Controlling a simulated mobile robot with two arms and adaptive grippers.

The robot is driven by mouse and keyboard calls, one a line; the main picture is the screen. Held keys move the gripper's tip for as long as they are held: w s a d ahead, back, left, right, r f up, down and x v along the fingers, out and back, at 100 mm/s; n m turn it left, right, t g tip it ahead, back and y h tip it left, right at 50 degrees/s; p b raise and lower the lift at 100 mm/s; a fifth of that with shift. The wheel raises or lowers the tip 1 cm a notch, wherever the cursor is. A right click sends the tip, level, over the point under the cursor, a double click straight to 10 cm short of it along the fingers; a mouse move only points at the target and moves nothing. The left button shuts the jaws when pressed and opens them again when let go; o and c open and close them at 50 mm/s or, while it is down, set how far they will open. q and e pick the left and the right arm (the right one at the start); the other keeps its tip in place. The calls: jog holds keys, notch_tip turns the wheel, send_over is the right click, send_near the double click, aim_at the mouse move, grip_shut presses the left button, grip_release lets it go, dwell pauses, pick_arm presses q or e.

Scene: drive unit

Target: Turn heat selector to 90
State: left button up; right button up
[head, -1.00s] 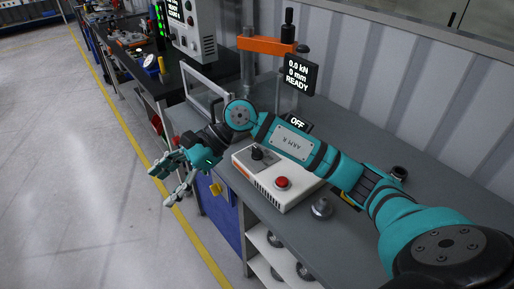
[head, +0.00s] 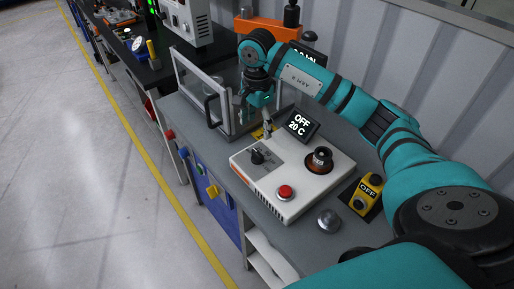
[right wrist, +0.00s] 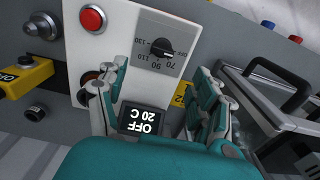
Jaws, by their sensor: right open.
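The heat selector (head: 258,156) is a black knob on a grey plate on top of a white control box (head: 322,186). In the right wrist view the knob (right wrist: 162,47) sits upper middle, with 70, 90, 130 and OFF marked around it. Its pointer appears to face the OFF side. The display (head: 299,122) behind the box reads OFF, 20 C. My right gripper (head: 260,118) is open and empty, behind the knob and apart from it. In the right wrist view its fingers (right wrist: 160,88) spread either side of the display. My left gripper is not in view.
A red button (head: 285,192) and a round dark-topped fitting (head: 319,160) sit on the box. A yellow switch box marked OFF (head: 368,192) stands to the right. A clear-panelled frame (head: 207,88) stands left of the gripper.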

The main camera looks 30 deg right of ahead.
jog(key=p, duration=0.1)
send_over(258, 152)
jog(key=f, duration=0.4)
jog(key=shift+s+a+f, duration=0.1)
jog(key=shift+s+f, duration=0.1)
notch_tip(258, 152, down, 6)
jog(key=shift+w+f+p, duration=0.1)
jog(key=shift+w+p, duration=0.05)
jog(key=shift+p, duration=0.75)
jog(key=shift+f, duration=0.95)
jog(key=shift+c, duration=1.2)
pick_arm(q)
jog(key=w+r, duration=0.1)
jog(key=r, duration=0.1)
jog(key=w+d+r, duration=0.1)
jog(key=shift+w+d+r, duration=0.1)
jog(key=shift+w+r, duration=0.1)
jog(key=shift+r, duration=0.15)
pick_arm(e)
jog(key=c, duration=0.9)
